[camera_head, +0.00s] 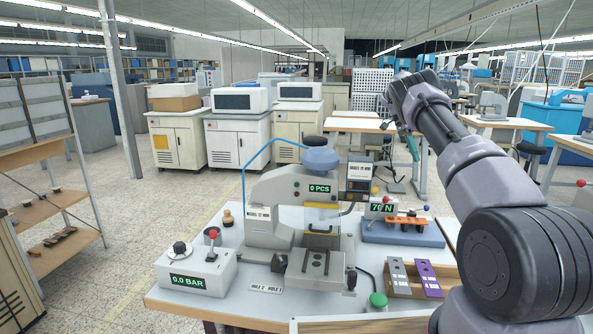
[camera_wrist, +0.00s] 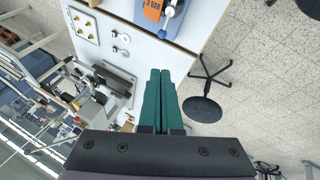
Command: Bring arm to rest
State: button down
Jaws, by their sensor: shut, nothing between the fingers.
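My arm rises on the right of the head view, bent at the elbow and reaching up and away past the right side of the worktable. My gripper (camera_head: 411,145) hangs at its far end, in the air beyond the table and the foil stamping press. In the wrist view my gripper (camera_wrist: 160,72) has its two green fingers side by side, shut and empty. The fingers point at a white table edge and the floor beyond, touching nothing that I can see.
The white worktable (camera_head: 222,307) carries the stamping press (camera_head: 273,203), a 0.0 BAR control box (camera_head: 196,272), a blue-based force tester (camera_head: 403,234) and a wooden tray (camera_head: 448,273) with grey and purple pieces. A black stool (camera_wrist: 202,109) stands below my gripper. Open floor lies left of the table.

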jog(key=s+a+r+n+t+y, duration=0.2)
jog(key=s+a+r+n+t, duration=0.15)
jog(key=s+r, duration=0.7)
jog(key=s+a+r+n+t+y, duration=0.25)
jog(key=s+a+r, duration=0.35)
jog(key=r, duration=0.8)
jog(key=s+a+r+n+t, duration=0.1)
jog(key=s+a+r+n, duration=0.15)
jog(key=s, duration=0.45)
jog(key=s+a+r+n+t, duration=0.1)
jog(key=s+a, duration=0.3)
jog(key=s, duration=0.3)
jog(key=s+a+f+n+t, duration=0.1)
jog(key=s+a+f+n, duration=0.1)
jog(key=s, duration=0.5)
jog(key=s+a+f+n+t+y, duration=0.1)
jog(key=s+a+f+n+t, duration=0.1)
jog(key=s, duration=0.6)
jog(key=shift+a+f+t, duration=0.3)
jog(key=shift+a+f, duration=0.35)
jog(key=shift+a, duration=0.5)
